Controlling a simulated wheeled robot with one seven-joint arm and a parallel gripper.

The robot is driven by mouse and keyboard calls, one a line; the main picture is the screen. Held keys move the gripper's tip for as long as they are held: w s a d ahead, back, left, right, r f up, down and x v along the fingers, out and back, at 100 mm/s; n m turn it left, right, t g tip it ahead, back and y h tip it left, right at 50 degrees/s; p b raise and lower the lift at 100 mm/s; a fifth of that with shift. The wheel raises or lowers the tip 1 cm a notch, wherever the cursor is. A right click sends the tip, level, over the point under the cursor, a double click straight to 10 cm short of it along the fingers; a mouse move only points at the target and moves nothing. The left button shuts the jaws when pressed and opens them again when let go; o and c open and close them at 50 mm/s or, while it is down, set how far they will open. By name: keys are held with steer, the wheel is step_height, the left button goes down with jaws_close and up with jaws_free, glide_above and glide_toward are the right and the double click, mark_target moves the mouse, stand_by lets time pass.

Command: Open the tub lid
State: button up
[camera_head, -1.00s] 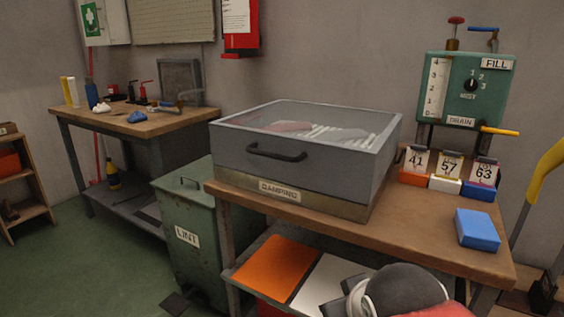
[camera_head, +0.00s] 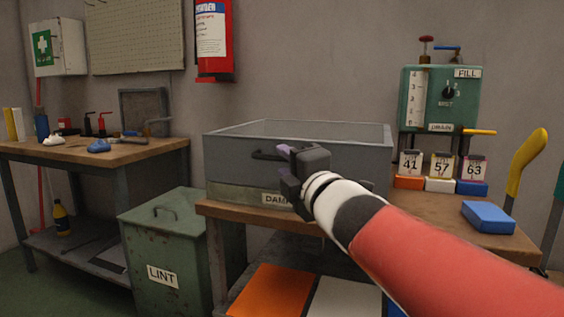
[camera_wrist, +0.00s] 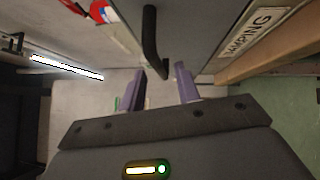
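The grey tub with the damping label (camera_head: 225,193) stands on the wooden bench. Its grey-framed lid (camera_head: 226,149) with a clear top lies down on it. The lid's black bar handle (camera_head: 264,155) is on the front face, partly hidden behind my gripper (camera_head: 287,150). In the wrist view the handle (camera_wrist: 150,38) runs down toward my gripper (camera_wrist: 161,74). My two purple fingers are apart, with the handle's near end around the gap between their tips. I cannot tell whether they touch it.
Number cards with coloured blocks (camera_head: 440,184) and a blue block (camera_head: 488,216) sit on the bench (camera_head: 420,210) right of the tub. A green fill and drain unit (camera_head: 440,98) stands behind them. A green lint bin (camera_head: 165,240) stands lower left.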

mark_target(283, 160)
steer(key=shift+x, duration=1.65)
steer(key=shift+c, duration=0.3)
jaws_close()
